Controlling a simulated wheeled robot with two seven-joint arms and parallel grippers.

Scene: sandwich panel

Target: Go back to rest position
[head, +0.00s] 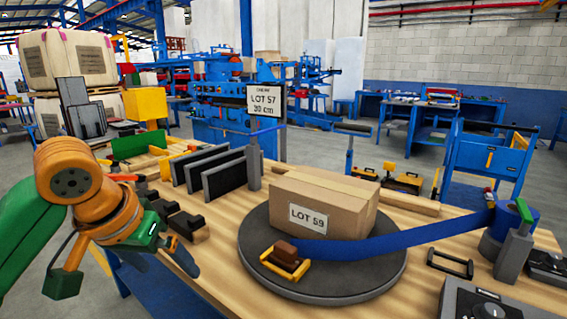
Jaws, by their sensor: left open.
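My left arm, orange and green, comes in from the left edge. My left gripper (184,221) is open and empty over the left front edge of the wooden table. It is apart from the cardboard box (322,203) labelled LOT 59, which sits on a round dark turntable (372,281) to its right. A blue strap (420,240) runs from the front of the turntable to a blue roll (508,221) on the right. A small brown block in a yellow frame (286,259) sits at the strap's left end. My right gripper is out of view.
Dark upright panels (208,171) stand in a rack behind the gripper. A post with a LOT 57 sign (266,100) rises behind the box. A black handle (450,264) and dark devices lie at the right. Blue benches (430,115) stand farther back.

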